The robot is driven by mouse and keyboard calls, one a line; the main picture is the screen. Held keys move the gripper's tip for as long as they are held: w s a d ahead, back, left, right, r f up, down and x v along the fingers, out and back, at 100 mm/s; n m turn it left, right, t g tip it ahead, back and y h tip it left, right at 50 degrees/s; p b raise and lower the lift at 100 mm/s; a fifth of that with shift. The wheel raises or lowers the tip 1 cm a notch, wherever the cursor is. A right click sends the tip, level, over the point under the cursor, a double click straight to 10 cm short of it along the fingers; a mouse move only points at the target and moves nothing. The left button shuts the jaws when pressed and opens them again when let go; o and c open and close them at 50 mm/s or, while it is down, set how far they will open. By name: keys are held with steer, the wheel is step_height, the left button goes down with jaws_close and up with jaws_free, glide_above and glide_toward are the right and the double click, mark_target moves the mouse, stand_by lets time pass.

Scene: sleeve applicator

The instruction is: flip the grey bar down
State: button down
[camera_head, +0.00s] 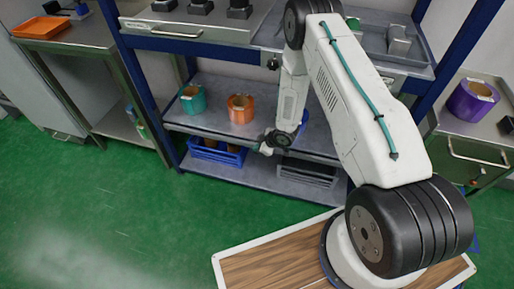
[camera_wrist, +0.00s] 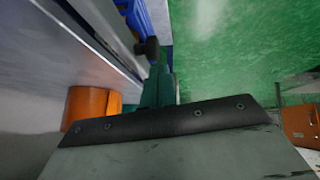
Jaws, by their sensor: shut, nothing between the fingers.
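I cannot pick out the grey bar for certain in either view. A long pale grey strip (camera_wrist: 100,38) runs diagonally at the upper left of the wrist view, and it looks like the shelf's front edge. My gripper (camera_head: 266,148) is shut and empty in the head view, small and dark, at the front edge of the lower shelf (camera_head: 207,118). An orange roll (camera_head: 240,109) stands just behind and left of it. In the wrist view a dark plate edge fills the bottom and hides much of what lies below; a small black knob (camera_wrist: 148,48) shows above it.
A teal roll (camera_head: 192,98) stands left of the orange one. A blue crate (camera_head: 216,152) and a grey crate (camera_head: 307,172) sit on the bottom shelf. A blue upright (camera_head: 138,85) stands at the left. A purple roll (camera_head: 473,100) is on the right-hand table. Green floor in front is clear.

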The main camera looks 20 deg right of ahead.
steer(key=w+a+r+v, duration=0.1)
steer(key=v, duration=1.1)
steer(key=shift+a+r, duration=0.2)
steer(key=shift+r, duration=0.15)
